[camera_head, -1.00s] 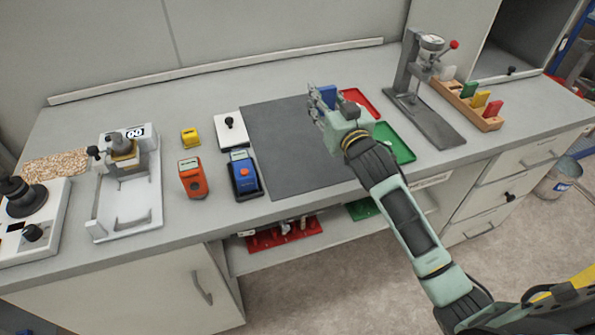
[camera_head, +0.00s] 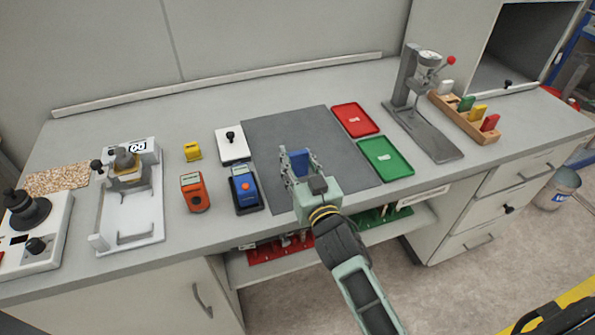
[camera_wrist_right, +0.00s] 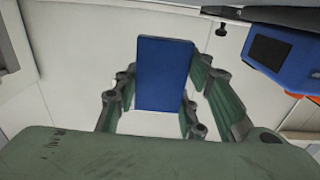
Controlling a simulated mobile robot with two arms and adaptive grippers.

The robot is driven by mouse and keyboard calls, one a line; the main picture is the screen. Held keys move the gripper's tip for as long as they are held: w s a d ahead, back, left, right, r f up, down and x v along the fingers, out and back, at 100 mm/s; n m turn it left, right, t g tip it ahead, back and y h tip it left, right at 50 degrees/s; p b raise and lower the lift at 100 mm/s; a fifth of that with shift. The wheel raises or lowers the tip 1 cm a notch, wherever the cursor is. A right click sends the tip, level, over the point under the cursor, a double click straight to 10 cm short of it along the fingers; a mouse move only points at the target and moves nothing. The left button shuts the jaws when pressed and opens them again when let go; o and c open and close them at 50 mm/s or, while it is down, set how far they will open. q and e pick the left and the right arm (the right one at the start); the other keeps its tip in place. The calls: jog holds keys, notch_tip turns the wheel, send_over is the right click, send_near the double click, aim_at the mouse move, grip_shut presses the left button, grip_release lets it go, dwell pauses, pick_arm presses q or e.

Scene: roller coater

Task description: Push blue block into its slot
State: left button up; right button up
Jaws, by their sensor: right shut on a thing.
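The blue block (camera_head: 300,158) is between the fingers of my right gripper (camera_head: 300,165), which is shut on it, above the grey mat. In the right wrist view the blue block (camera_wrist_right: 164,75) stands out between the green fingers, its broad face toward the camera. The wooden rack (camera_head: 462,121) is at the right of the bench, well apart from my gripper. It holds a white block (camera_head: 446,87), a green block (camera_head: 466,103), a yellow block (camera_head: 477,112) and a red block (camera_head: 490,122). My left gripper is not in view.
A grey stand with a gauge (camera_head: 413,100) is left of the rack. A red tray (camera_head: 355,120) and green tray (camera_head: 386,158) lie right of the mat (camera_head: 275,135). A blue device (camera_head: 244,187) and orange device (camera_head: 195,192) stand at its left.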

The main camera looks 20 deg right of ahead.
aim_at(299, 176)
jog(key=shift+f, duration=1.8)
jog(key=shift+f, duration=0.2)
jog(key=o, duration=1.1)
